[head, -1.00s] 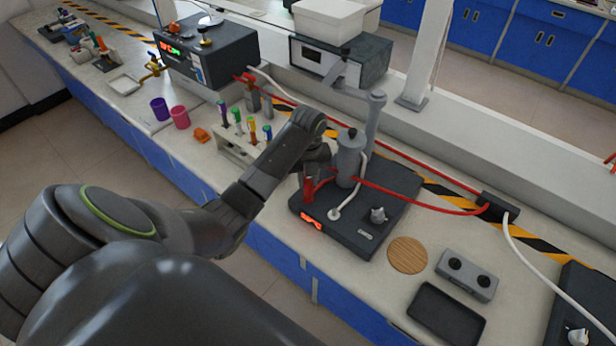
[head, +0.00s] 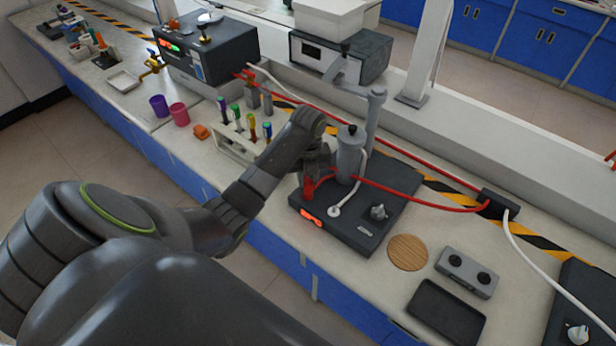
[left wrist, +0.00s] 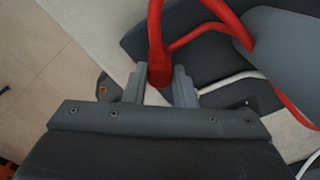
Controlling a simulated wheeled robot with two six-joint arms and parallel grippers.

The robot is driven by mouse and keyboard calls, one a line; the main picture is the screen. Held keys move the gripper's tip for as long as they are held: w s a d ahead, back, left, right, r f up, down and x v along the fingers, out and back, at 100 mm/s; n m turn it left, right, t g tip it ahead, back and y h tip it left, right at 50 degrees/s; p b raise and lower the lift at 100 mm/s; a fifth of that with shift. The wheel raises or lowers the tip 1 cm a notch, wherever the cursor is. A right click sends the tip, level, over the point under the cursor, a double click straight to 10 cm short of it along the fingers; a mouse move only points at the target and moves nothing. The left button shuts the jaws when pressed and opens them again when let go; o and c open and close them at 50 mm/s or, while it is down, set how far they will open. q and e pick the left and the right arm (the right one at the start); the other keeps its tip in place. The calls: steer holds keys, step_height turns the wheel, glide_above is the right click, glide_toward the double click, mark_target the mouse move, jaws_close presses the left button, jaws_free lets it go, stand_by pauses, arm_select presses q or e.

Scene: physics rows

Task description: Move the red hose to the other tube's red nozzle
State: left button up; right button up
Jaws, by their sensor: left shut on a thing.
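The red hose (head: 430,205) runs from a black block at the back right to the grey tube (head: 350,155) on the dark stirrer base. My left gripper (head: 313,184) is beside that tube, on its left, low over the base. In the left wrist view its two grey fingers (left wrist: 160,88) are shut on the red hose's end piece (left wrist: 160,70), with the hose bending up from it. A second, slimmer grey post (head: 375,120) stands behind the tube. I cannot make out a separate red nozzle. My right gripper is not in view.
The dark base (head: 345,232) has a knob and a red-lit display. A test tube rack (head: 238,145) stands left of my arm. A round wooden mat (head: 408,252) and a black tray (head: 446,312) lie to the right.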

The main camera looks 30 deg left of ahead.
arm_select(q)
steer(key=shift+f, duration=0.1)
steer(key=o, duration=1.5)
step_height(320, 180, up, 7)
steer(key=p, duration=0.8)
steer(key=shift+s+f, duration=0.1)
steer(key=shift+f, duration=0.05)
